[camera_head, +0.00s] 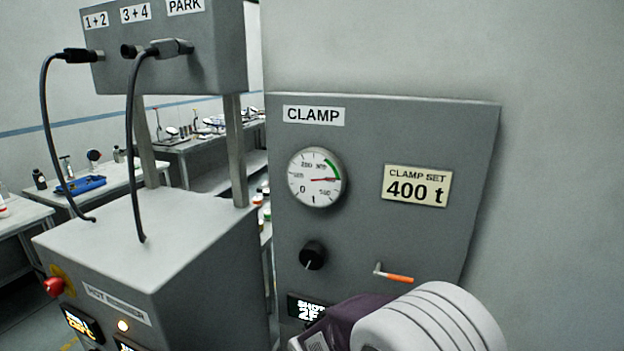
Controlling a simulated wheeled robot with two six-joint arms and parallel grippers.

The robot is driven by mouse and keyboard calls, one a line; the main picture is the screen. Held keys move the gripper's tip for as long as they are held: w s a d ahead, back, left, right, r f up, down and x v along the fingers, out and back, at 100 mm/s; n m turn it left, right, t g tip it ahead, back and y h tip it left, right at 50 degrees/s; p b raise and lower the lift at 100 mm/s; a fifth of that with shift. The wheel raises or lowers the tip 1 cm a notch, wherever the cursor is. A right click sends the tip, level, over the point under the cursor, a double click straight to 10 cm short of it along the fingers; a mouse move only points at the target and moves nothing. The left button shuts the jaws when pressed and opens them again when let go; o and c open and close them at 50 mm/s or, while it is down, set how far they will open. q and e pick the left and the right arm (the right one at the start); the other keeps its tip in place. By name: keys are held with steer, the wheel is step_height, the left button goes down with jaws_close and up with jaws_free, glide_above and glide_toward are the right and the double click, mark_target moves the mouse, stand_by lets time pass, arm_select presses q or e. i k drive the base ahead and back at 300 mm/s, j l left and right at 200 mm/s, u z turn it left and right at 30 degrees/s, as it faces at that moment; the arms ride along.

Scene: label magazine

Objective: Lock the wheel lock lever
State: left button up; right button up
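A small lever with an orange grip (398,278) sits low on the grey CLAMP panel. Its grip points right and slightly down from a metal pivot. I cannot tell whether it is the wheel lock lever, as it bears no readable label. No other lever shows clearly. A white ribbed arm part (432,318), which looks like mine, fills the bottom right, with a dark purple part beside it. It stands in front of the panel's lower edge. No fingertips of either gripper show.
The CLAMP panel (460,140) carries a gauge (316,177), a black knob (313,255) and a "400 t" plate (417,186). At left, a grey cabinet (130,225) with a red button (53,287) stands below a socket box with cables. Benches stand behind.

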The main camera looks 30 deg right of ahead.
mark_target(400, 279)
steer(key=l+z, duration=0.15)
steer(key=z, duration=1.5)
